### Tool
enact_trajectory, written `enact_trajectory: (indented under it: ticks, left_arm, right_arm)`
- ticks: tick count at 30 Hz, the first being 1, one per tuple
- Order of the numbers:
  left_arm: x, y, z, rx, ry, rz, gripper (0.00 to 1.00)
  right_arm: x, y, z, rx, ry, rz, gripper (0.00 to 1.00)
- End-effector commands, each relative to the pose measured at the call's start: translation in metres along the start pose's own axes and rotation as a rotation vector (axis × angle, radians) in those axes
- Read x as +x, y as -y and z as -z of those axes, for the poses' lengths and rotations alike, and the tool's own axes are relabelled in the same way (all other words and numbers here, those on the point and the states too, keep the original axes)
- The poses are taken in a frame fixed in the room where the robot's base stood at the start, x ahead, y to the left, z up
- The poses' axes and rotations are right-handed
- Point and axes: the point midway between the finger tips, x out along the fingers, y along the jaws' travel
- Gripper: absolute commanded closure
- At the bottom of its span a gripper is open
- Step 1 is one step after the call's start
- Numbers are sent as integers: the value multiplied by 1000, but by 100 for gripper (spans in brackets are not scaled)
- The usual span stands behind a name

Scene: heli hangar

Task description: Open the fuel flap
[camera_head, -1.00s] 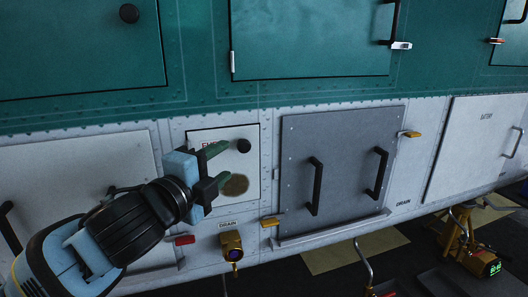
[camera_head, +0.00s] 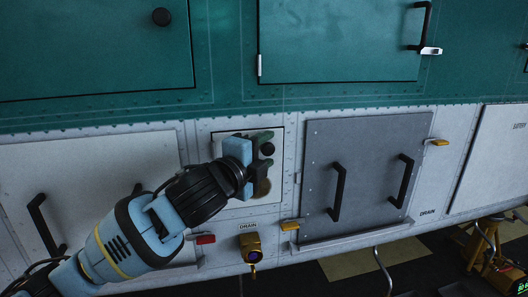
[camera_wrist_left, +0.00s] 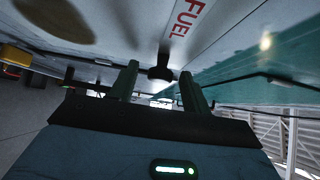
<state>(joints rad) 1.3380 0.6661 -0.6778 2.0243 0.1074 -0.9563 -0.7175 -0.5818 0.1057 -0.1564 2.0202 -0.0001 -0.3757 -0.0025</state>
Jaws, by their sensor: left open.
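The fuel flap (camera_head: 277,178) is a small white panel low on the aircraft's side, lying flat and closed. A round black knob (camera_head: 269,150) sits near its upper right corner. My left gripper (camera_head: 264,149) is open in front of the flap. Its two green fingers lie on either side of the knob, above and below it in the head view. In the left wrist view the knob (camera_wrist_left: 160,73) stands between the fingertips, near the red FUEL label (camera_wrist_left: 185,17). I cannot tell whether the fingers touch it. The gripper hides much of the flap. My right gripper is out of view.
A grey panel with two black handles (camera_head: 372,170) is right of the flap. A yellow drain fitting (camera_head: 250,246) and a red latch (camera_head: 205,239) sit below it. A yellow stand (camera_head: 484,245) is on the floor at right.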

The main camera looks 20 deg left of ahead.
Motion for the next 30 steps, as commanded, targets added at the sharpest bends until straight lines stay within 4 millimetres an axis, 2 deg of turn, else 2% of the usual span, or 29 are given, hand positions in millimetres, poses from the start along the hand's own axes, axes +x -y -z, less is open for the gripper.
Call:
enact_trajectory:
  ticks: [6,17,30]
  left_arm:
    - [0,0,0,0,0,0,54]
    - [0,0,0,0,0,0,100]
    - [-3,2,2,0,-18,1,100]
  right_arm:
    - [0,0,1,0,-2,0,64]
    - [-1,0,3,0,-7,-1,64]
    - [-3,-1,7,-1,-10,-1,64]
